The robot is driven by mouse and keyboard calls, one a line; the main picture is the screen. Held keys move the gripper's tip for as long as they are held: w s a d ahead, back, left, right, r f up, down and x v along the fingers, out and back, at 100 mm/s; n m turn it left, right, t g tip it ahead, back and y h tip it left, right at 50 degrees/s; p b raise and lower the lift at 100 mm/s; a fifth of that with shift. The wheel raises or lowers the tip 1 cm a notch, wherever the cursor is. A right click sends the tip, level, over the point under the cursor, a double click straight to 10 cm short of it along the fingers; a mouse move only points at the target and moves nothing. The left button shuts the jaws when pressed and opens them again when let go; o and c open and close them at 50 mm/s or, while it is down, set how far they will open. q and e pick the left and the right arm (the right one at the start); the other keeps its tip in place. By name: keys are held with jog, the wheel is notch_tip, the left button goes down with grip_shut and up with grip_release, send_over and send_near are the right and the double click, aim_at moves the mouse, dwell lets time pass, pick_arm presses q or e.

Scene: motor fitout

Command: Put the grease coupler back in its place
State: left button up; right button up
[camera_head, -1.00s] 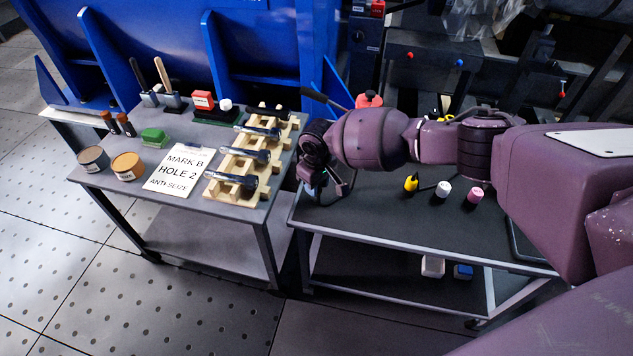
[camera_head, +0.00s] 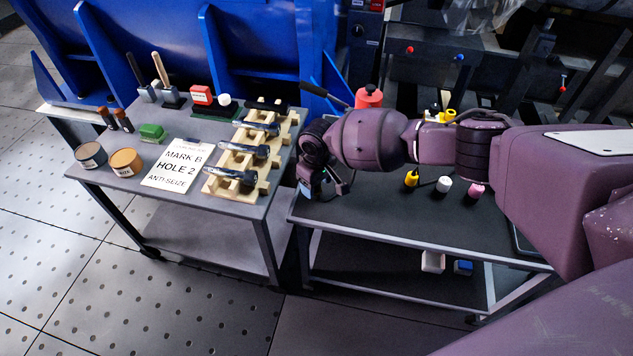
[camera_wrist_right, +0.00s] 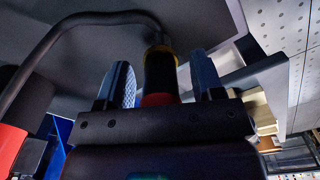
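The grease coupler (camera_wrist_right: 160,72) shows in the right wrist view as a black cylinder with a yellow ring and a red end. A curved dark hose (camera_wrist_right: 92,18) runs to its ringed end. My right gripper (camera_wrist_right: 163,78) has one finger on each side of the coupler, with a narrow gap on both sides, so it looks open around it. In the head view my right gripper (camera_head: 306,188) is at the left end of the dark cart, and the coupler is hardly visible there. My left gripper is out of view.
The dark cart (camera_head: 400,215) holds a red pot (camera_head: 368,97) behind my arm and small yellow, white and pink-capped bottles (camera_head: 443,185) in front. The left table (camera_head: 225,208) carries wooden racks with bolts, a sign (camera_head: 178,165) and tins (camera_head: 126,161).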

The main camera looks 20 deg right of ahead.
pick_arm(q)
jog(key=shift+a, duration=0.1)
pick_arm(e)
notch_tip(320, 180, up, 6)
jog(key=shift+f+p, duration=0.15)
jog(key=shift+p, duration=0.7)
notch_tip(320, 180, up, 4)
jog(key=shift+s+d+f+p, duration=0.1)
jog(key=shift+f+p, duration=0.05)
jog(key=shift+p, duration=0.35)
jog(key=shift+r, duration=0.75)
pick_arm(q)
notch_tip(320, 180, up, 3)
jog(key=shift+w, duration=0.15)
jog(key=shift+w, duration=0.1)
